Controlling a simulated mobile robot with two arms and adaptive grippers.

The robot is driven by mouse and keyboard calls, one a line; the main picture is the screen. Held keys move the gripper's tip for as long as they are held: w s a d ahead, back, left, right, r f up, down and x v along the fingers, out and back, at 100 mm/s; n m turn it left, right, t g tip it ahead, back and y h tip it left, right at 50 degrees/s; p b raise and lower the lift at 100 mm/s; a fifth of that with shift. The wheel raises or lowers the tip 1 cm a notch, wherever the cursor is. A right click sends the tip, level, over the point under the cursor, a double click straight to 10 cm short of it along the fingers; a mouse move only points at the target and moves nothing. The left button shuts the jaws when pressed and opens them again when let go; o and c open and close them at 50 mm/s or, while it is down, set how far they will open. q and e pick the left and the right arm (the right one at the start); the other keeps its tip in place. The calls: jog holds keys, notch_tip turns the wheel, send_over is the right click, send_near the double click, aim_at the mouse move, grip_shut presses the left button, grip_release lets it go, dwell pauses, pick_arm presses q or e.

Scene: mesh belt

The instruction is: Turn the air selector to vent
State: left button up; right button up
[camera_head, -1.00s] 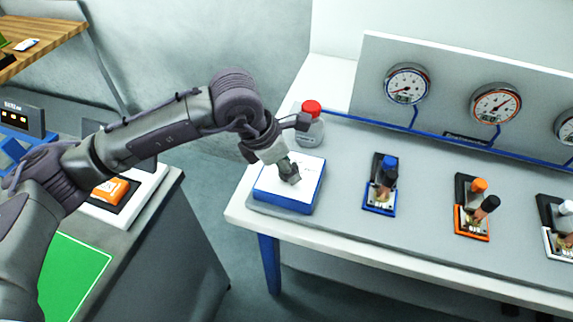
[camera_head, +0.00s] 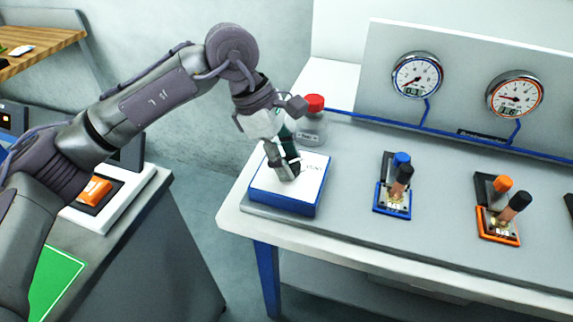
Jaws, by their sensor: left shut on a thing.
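The air selector appears to be the box with a white top and blue sides (camera_head: 262,184) at the left front of the grey bench. Small dark lettering shows on its top, too small to read. My left gripper (camera_head: 285,170) points down onto the middle of the white top, its fingers shut on a small part there, most likely the selector's knob. The fingers hide that part, so I cannot tell which way it points. My right gripper is not in view.
A clear bottle with a red cap (camera_head: 314,103) stands close behind the box. To the right are a blue valve block (camera_head: 392,204) and an orange one (camera_head: 498,232), both with upright handles. Two gauges (camera_head: 417,76) hang on the panel behind. A gap separates the left-hand counter (camera_head: 120,222).

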pick_arm(q)
jog(key=shift+m, duration=0.5)
jog(key=o, duration=1.1)
jog(key=shift+o, duration=0.2)
jog(key=v, duration=1.2)
jog(key=shift+w+d, duration=0.1)
